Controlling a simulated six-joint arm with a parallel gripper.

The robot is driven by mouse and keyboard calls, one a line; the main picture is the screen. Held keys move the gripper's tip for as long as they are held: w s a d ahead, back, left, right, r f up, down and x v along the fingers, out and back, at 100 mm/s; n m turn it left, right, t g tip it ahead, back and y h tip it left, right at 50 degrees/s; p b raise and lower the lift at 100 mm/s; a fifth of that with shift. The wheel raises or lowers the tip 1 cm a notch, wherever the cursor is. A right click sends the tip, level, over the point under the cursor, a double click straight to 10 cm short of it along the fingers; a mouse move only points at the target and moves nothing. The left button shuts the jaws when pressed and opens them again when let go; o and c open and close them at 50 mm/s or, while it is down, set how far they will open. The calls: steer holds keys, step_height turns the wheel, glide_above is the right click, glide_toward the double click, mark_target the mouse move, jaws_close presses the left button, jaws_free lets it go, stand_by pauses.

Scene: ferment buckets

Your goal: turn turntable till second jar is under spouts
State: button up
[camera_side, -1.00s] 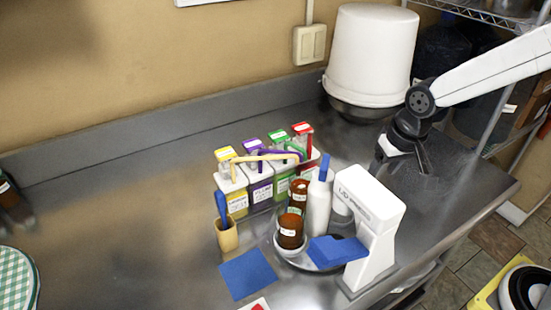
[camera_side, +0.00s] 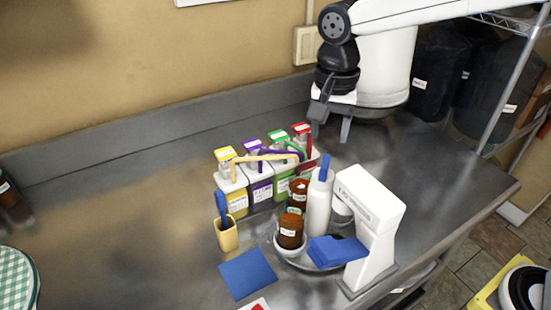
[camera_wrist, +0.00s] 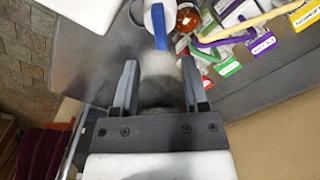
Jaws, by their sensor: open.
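The turntable (camera_side: 303,264) is a round metal disc low on the counter, partly hidden under a white dispenser (camera_side: 368,222). Two brown jars with white labels stand at its left: a front jar (camera_side: 290,233) in a white dish and a rear jar (camera_side: 298,196) behind it. A brown jar top also shows in the wrist view (camera_wrist: 188,18). A white bottle (camera_side: 318,207) with a blue tip stands beside the jars. My gripper (camera_side: 330,130) is open and empty, pointing down behind the bottle and the coloured bins. The wrist view shows its two fingers (camera_wrist: 157,85) apart with nothing between them. The spouts are not clearly visible.
Bins with yellow, purple, green (camera_side: 284,172) and red lids stand left of the turntable, with tubes across them. A tan cup (camera_side: 227,235) holds a blue tool. A blue cloth (camera_side: 248,275) lies in front. A large white bucket (camera_side: 385,70) stands behind my gripper.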

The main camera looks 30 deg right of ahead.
mark_target(325, 162)
steer(key=shift+f, duration=3.9)
jaws_close()
